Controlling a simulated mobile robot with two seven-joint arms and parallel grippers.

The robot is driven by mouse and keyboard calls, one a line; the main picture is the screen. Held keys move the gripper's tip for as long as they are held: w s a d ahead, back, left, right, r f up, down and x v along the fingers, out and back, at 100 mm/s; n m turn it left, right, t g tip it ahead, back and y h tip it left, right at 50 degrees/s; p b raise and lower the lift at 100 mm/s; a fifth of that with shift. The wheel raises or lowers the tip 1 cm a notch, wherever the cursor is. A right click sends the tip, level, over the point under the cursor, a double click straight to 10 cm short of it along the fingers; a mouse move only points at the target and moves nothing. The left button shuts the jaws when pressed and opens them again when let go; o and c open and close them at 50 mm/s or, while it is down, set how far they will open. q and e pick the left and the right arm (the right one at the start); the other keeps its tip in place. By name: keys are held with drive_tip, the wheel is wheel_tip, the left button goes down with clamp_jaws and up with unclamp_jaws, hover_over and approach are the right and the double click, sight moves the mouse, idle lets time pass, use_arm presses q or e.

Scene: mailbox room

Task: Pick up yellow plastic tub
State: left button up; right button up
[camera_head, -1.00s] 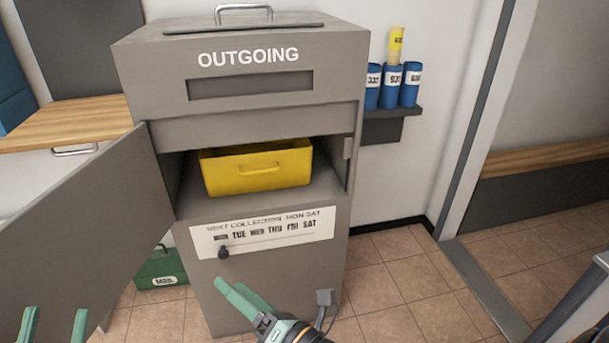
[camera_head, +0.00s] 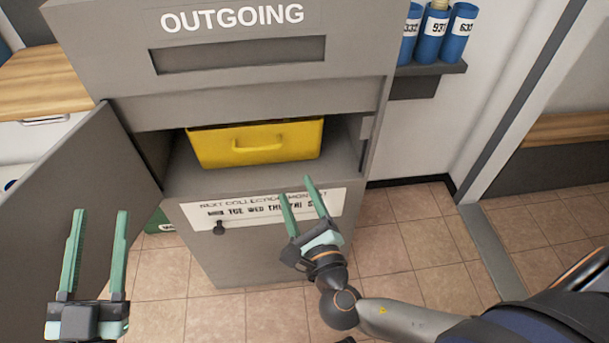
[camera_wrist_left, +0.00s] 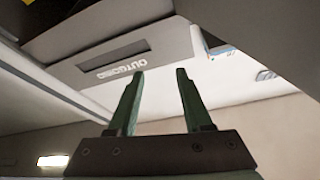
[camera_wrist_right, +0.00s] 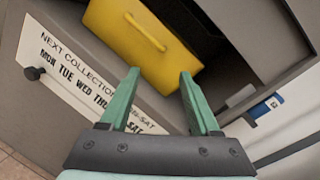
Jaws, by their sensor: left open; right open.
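The yellow plastic tub (camera_head: 226,146) sits inside the open compartment of the grey OUTGOING box (camera_head: 130,60), with its handle facing me. It also shows in the right wrist view (camera_wrist_right: 125,42). My right gripper (camera_head: 294,187) is open and empty, in front of the box and below the tub, apart from it. In the right wrist view the tub lies beyond the fingertips. My left gripper (camera_head: 101,212) is open and empty at the lower left, in front of the open door.
The grey door (camera_head: 75,185) stands open to the left of the compartment. A collection label (camera_head: 245,210) and a black knob (camera_head: 219,228) are on the box front. Blue tubes (camera_head: 430,35) stand on a small shelf at right. The tiled floor (camera_head: 420,240) at right is clear.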

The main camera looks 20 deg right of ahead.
idle(0.3)
drive_tip(key=w+b, duration=0.1)
drive_tip(key=w, duration=0.2)
drive_tip(key=w+b, duration=0.2)
drive_tip(key=w, duration=0.2)
drive_tip(key=w+d+b, duration=0.1)
drive_tip(key=w, duration=0.3)
drive_tip(key=shift+w, duration=0.2)
use_arm(q)
drive_tip(key=s+d+r+m+t+h, duration=0.1)
drive_tip(key=s+r+m+h, duration=0.4)
drive_tip(key=h, duration=0.2)
drive_tip(key=shift+s+r+b, duration=0.35)
drive_tip(key=shift+r, duration=0.05)
use_arm(e)
drive_tip(key=shift+w+d, duration=0.1)
drive_tip(key=shift+w, duration=0.4)
use_arm(q)
drive_tip(key=shift+d, duration=0.1)
use_arm(e)
drive_tip(key=shift+c, duration=0.2)
clamp_jaws()
